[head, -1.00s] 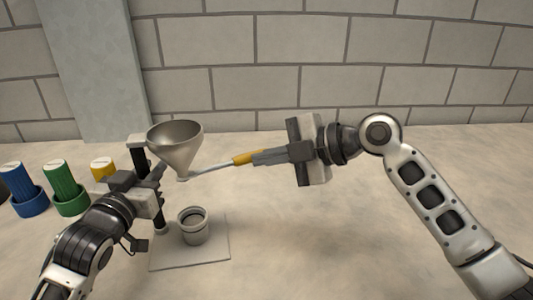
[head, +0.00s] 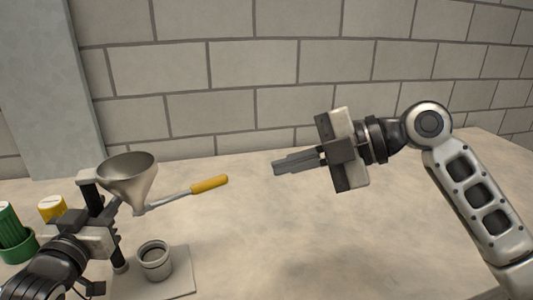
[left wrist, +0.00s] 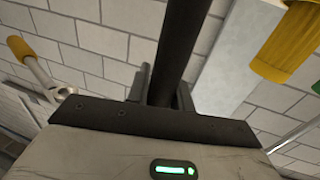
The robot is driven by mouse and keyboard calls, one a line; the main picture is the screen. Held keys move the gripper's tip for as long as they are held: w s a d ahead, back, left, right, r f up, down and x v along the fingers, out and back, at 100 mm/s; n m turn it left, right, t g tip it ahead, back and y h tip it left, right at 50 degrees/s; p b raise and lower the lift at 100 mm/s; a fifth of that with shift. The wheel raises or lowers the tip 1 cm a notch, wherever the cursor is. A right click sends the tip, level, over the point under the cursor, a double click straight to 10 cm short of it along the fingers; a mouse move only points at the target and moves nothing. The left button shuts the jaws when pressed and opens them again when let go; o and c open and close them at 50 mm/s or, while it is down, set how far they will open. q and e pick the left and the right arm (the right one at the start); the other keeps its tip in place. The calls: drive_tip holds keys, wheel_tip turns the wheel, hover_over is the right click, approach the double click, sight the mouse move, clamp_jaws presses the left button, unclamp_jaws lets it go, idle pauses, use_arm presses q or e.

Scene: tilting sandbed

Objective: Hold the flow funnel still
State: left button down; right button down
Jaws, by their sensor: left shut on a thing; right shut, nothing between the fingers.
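The metal flow funnel (head: 127,180) sits at the top of a dark upright post (head: 117,258) on a pale base plate (head: 180,284). A tool with a yellow handle (head: 210,184) reaches right from the funnel's spout; its ringed end and handle show in the left wrist view (left wrist: 36,62).
A green container (head: 15,240) and a yellow-topped one (head: 52,208) stand left of the post, partly hidden by my left arm. A brick wall (head: 250,70) and a pillar (head: 50,90) are behind. The sandy surface (head: 300,240) on the right is clear.

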use_arm(q)
drive_tip(key=c, duration=1.1)
unclamp_jaws()
drive_tip(key=shift+c, duration=0.2)
